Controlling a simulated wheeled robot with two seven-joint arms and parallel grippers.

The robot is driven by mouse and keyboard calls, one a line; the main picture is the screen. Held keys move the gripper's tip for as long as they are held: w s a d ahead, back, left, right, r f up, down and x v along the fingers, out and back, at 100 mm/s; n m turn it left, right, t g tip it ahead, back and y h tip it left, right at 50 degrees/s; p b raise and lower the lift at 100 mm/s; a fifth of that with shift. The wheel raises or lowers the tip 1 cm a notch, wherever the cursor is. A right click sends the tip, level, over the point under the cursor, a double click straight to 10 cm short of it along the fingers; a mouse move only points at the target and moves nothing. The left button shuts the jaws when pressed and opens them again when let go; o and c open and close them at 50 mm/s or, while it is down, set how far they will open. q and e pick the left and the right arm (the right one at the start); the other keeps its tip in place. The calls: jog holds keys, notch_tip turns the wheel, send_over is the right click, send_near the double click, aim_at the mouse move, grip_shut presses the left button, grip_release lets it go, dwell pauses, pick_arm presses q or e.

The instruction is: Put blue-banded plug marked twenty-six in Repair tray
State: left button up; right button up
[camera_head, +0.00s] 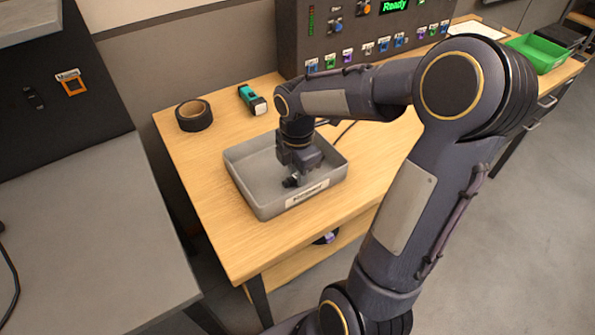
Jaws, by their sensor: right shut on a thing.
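A grey open tray (260,207) with a white label on its front wall stands on the wooden table; the label is too small to read surely. My right gripper (294,178) points down inside the tray, low over its floor. It is shut on a small dark plug (291,182). Its blue band and number cannot be made out, and I cannot tell whether it touches the tray floor. My left gripper is not in view.
A roll of black tape (194,115) and a teal flashlight (252,99) lie behind the tray. A dark panel (310,40) with a row of coloured plugs stands at the back. A green bin (540,52) is at far right. The table's left front is clear.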

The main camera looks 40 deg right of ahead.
jog(key=shift+f, duration=0.2)
jog(key=o, duration=1)
jog(key=shift+r, duration=0.1)
jog(key=shift+r, duration=0.55)
notch_tip(320, 180, up, 11)
jog(key=p, duration=0.2)
jog(key=s+a+f+m+t+y, duration=0.1)
jog(key=s+a+m+t, duration=0.1)
jog(key=s+a+m, duration=0.2)
jog(key=s+a+f+m+t+y, duration=0.1)
jog(key=s+a+m, duration=0.3)
jog(key=m, duration=0.4)
jog(key=s+a+f+m+t+y, duration=0.1)
jog(key=s+a+m+t, duration=0.1)
jog(key=s+a+m, duration=0.2)
jog(key=shift+s+a+f+m+t+y, duration=0.1)
jog(key=shift+s+m+t+y, duration=0.1)
jog(key=shift+s+m, duration=0.4)
jog(key=shift+s+f+m+t+y, duration=0.1)
jog(key=shift+s+m+y, duration=0.1)
jog(key=shift+s+m, duration=0.4)
